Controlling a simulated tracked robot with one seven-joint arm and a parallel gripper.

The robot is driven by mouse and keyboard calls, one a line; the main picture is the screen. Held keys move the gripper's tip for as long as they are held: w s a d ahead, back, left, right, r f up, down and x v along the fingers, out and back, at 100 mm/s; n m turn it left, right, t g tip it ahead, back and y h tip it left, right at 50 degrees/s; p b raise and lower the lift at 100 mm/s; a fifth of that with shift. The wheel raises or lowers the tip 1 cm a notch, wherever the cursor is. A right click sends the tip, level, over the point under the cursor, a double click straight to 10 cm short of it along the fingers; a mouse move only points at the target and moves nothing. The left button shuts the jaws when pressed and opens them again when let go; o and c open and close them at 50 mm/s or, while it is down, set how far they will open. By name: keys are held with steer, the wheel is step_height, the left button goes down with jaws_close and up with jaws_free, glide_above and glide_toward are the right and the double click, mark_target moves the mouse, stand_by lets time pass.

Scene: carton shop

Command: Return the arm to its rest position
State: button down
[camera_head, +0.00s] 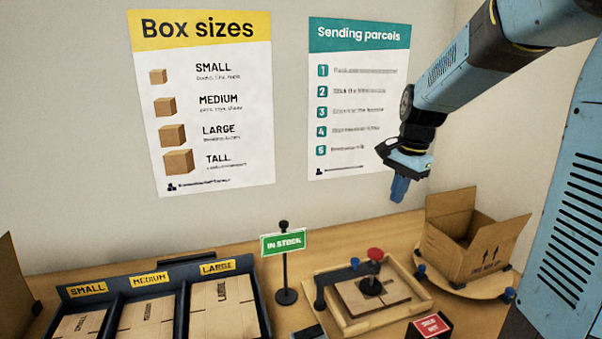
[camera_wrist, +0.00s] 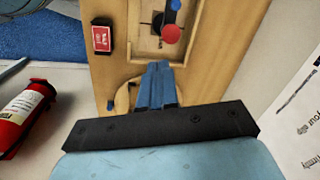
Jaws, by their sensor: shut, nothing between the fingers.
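My gripper (camera_head: 399,188) hangs from my blue arm in the upper right of the head view, pointing down in front of the wall. It is above the bench, between the wooden fixture and the open carton, and touches nothing. Its blue fingers are together and empty. The fingers also show closed in the wrist view (camera_wrist: 157,75), over the bench near the fixture's edge.
An open carton (camera_head: 468,250) stands on a round wooden board at right. A wooden fixture (camera_head: 330,321) with a red knob (camera_head: 375,254) sits mid-bench. A green IN STOCK sign (camera_head: 283,242) and a sorted box tray (camera_head: 262,300) are left. A fire extinguisher (camera_wrist: 22,112) stands off the bench.

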steer(key=s+r+n+t, duration=0.2)
steer(key=s+n, duration=0.3)
steer(key=s, duration=0.6)
steer(key=s+a+r+n+t+h, duration=0.1)
steer(key=s+n, duration=0.4)
steer(key=s, duration=0.6)
steer(key=shift+a+r+n+t, duration=0.2)
steer(key=shift+r+n+t, duration=0.2)
steer(key=shift+r+t, duration=0.35)
